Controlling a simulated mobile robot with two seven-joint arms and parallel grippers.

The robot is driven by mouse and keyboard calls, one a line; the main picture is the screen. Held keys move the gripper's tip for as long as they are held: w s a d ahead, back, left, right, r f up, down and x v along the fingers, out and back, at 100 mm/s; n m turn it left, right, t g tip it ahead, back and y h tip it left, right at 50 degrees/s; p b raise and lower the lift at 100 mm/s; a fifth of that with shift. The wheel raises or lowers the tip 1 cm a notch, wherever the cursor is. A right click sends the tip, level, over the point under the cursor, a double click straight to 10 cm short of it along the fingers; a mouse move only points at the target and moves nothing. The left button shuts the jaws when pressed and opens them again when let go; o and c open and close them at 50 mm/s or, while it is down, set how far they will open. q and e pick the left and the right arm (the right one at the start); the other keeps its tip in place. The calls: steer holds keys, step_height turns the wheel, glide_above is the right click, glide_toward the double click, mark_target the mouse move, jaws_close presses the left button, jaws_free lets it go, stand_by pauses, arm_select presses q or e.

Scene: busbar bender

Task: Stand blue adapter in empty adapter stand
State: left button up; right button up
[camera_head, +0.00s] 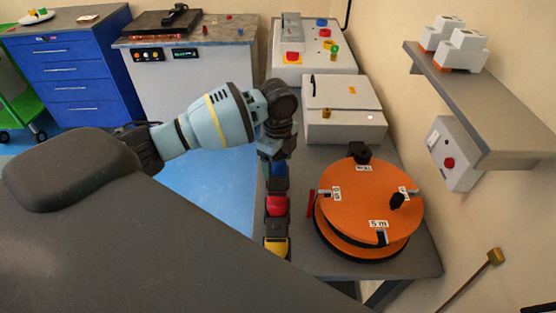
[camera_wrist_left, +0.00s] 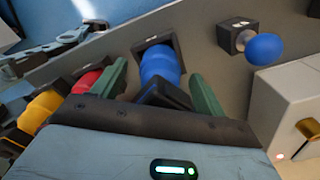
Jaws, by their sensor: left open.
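A blue adapter (camera_wrist_left: 160,64) with a rounded body is in a black square stand, between the two green fingers of my left gripper (camera_wrist_left: 158,85). The fingers are apart, one on each side of it; I cannot tell whether they touch it. In the head view my left gripper (camera_head: 277,150) points down over the row of stands, and a bit of blue (camera_head: 280,168) shows below it. A red adapter (camera_head: 276,205) and a yellow adapter (camera_head: 276,245) sit in line in black stands. My right gripper is out of view.
A black block with a blue ball-shaped part (camera_wrist_left: 264,49) lies beside the row. An orange cable reel (camera_head: 365,205) takes up the bench to the right. A white box (camera_head: 342,110) stands behind it, and a grey shelf (camera_head: 480,100) juts from the wall.

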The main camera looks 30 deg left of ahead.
arm_select(q)
steer(key=shift+r, duration=3.9)
